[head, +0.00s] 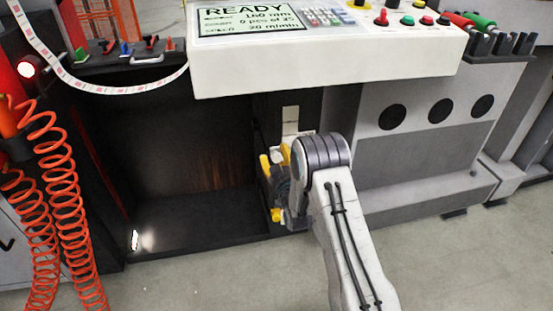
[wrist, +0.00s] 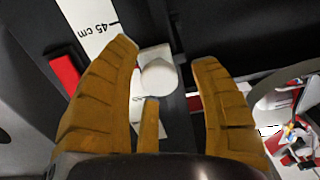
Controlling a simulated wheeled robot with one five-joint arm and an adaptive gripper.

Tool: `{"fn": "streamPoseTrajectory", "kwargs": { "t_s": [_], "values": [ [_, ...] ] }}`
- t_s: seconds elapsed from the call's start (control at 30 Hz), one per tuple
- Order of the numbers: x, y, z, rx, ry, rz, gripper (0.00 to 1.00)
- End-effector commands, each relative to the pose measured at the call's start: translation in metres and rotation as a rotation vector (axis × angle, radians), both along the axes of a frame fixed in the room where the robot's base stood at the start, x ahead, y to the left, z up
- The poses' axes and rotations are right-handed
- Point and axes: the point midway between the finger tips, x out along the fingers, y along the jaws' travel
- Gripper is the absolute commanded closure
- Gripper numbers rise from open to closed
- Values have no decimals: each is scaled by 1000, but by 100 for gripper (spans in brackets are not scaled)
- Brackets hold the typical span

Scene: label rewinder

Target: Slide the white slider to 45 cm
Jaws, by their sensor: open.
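The white slider (wrist: 158,76) has a round knob and sits between my gripper's yellow fingers in the wrist view. My gripper (wrist: 168,58) is open, with one finger on each side of the knob and a third below it. I cannot tell whether any finger touches the knob. A white scale strip (wrist: 88,14) carries a "45 cm" label and a black tick above and left of the slider. In the head view my gripper (head: 274,162) is at the dark recess under the console, below a pale strip (head: 290,116); the slider itself is not clear there.
A white console (head: 325,55) with a READY screen overhangs the recess. A grey panel with round dark holes (head: 438,110) stands to the right. Coiled orange hoses (head: 65,190) hang at the left. A red piece (wrist: 67,72) lies beside the strip in the wrist view.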

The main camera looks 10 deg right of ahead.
Motion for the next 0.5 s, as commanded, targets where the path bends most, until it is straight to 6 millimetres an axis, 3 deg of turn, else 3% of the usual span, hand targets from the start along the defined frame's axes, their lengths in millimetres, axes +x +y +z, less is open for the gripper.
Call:
{"fn": "streamPoseTrajectory", "kwargs": {
  "t_s": [0.43, 0.5],
  "values": [
    [5, 0, 1, 0, 0, 0, 40],
    [5, 0, 1, 0, 0, 0, 47]
  ]
}}
